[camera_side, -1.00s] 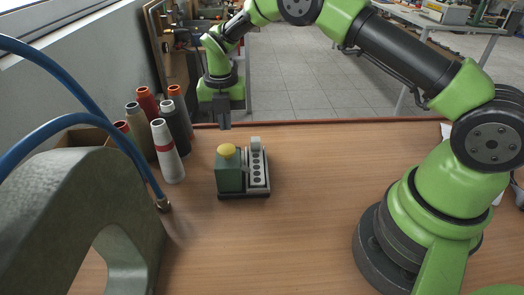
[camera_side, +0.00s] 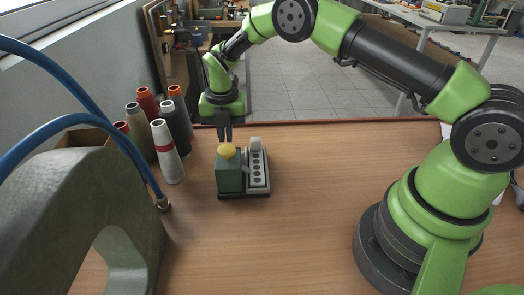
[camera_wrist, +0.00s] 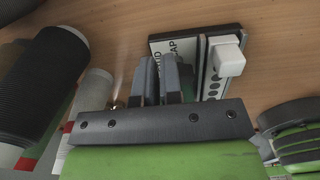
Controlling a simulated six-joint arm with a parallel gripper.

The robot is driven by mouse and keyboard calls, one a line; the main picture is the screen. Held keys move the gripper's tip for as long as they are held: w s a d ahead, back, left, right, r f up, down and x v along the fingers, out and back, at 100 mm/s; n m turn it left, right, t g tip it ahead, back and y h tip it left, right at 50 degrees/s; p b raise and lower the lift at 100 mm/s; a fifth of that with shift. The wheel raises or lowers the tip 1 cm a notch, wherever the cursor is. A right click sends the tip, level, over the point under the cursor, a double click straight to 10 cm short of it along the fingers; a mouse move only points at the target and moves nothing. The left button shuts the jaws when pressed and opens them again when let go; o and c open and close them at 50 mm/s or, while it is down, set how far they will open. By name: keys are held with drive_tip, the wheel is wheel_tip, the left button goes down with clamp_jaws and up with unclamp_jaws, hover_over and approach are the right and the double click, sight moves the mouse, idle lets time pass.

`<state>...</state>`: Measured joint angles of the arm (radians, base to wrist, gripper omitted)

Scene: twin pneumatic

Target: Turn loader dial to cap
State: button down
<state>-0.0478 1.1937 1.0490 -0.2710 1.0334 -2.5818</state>
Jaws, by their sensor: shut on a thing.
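A small loader unit stands on the table, with a green box (camera_side: 229,178) and a yellow knob (camera_side: 227,150) on top of it. My gripper (camera_side: 225,139) points down and is shut on the yellow knob. In the wrist view my gripper (camera_wrist: 165,82) covers the knob, so its turn angle is hidden. A label plate (camera_wrist: 175,46) beyond the fingers shows "CAP" and another word that is partly covered. Beside the box is a light panel (camera_side: 257,174) with a row of dark holes and a pale lever (camera_side: 255,145), also seen in the wrist view (camera_wrist: 228,55).
Several thread cones, including a white one with a red band (camera_side: 166,150), stand left of the unit. A grey-green machine arm (camera_side: 70,205) with blue hoses (camera_side: 105,118) is at the front left. The table (camera_side: 310,205) to the right is clear.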

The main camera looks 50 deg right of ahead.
drive_tip(key=shift+s+d+f, duration=0.4)
drive_tip(key=shift+f, duration=0.25)
drive_tip(key=shift+s+d, duration=0.3)
drive_tip(key=shift+d, duration=0.1)
drive_tip(key=shift+s+d, duration=0.1)
drive_tip(key=shift+s, duration=0.05)
drive_tip(key=shift+s+d+r, duration=0.15)
drive_tip(key=shift+s, duration=0.2)
drive_tip(key=shift+d, duration=0.15)
drive_tip(key=shift+w+d, duration=0.1)
drive_tip(key=shift+d, duration=0.1)
drive_tip(key=shift+r, duration=3)
